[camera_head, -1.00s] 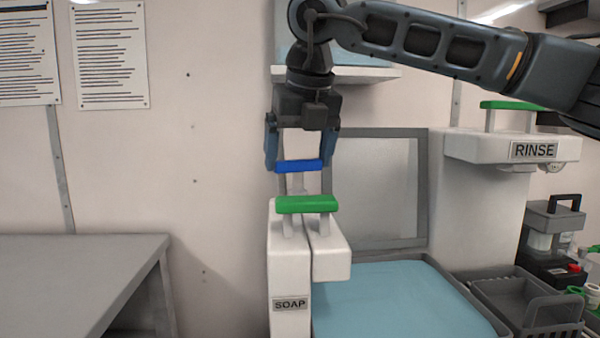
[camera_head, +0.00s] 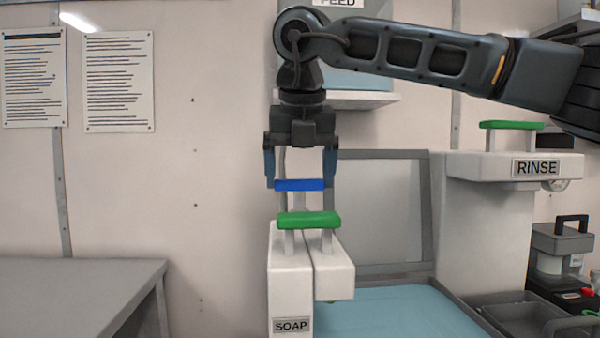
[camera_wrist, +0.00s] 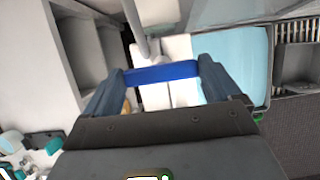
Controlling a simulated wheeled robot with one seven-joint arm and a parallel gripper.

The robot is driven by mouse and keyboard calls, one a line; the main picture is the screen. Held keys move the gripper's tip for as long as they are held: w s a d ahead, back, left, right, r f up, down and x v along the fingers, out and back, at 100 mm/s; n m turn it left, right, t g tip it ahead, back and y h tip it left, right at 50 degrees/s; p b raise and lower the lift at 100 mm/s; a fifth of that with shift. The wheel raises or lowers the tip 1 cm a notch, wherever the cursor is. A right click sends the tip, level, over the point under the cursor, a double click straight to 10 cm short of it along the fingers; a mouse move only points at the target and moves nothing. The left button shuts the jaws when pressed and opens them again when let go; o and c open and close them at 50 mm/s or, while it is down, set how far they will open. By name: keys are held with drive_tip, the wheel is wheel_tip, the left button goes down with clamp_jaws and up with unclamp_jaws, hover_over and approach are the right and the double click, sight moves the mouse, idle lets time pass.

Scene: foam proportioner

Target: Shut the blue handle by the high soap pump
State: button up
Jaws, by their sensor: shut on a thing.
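In the wrist view, the blue handle (camera_wrist: 162,73) spans the space between the two fingers of my gripper (camera_wrist: 160,78), touching both. The uprights under the bar are partly hidden behind the green handle.
A white shelf (camera_head: 350,100) is on the wall behind my wrist. The RINSE pump (camera_head: 510,165) with its green handle stands to the right. A light blue basin (camera_head: 390,315) lies below right.

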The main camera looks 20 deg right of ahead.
drive_tip(key=o, duration=0.8)
drive_tip(key=shift+c, duration=0.2)
drive_tip(key=shift+r, duration=0.15)
drive_tip(key=v, duration=0.7)
drive_tip(key=shift+r, duration=0.25)
drive_tip(key=shift+s+a, duration=0.1)
drive_tip(key=shift+s, duration=0.05)
